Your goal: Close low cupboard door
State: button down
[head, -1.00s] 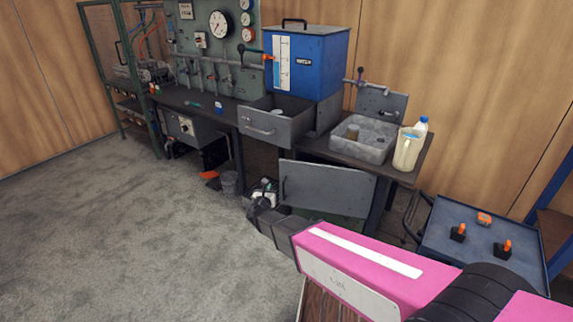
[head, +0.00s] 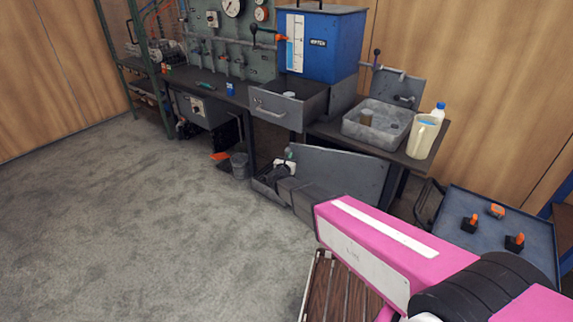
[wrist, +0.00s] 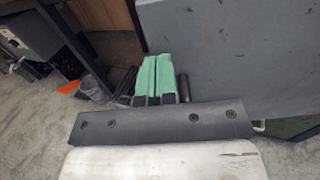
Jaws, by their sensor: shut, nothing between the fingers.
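The low cupboard door (head: 350,172) is a grey panel under the right part of the bench, standing open at an angle. In the wrist view the door (wrist: 245,60) fills the upper right. My gripper (head: 284,165) is low at the door's left end, by the dark cupboard opening. The wrist view shows its green fingertips (wrist: 159,65) together and empty, just left of the door face. I cannot tell whether they touch the door. My dark wrist and pink arm hide the door's lower part, and its handle is not clearly visible.
An open grey drawer (head: 288,104) juts out above the cupboard. A grey bucket (head: 239,166) and an orange item (head: 220,156) lie left of my gripper. A blue-grey tray table (head: 490,250) stands at right. The carpet at left is clear.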

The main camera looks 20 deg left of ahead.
jog(key=shift+w, duration=0.75)
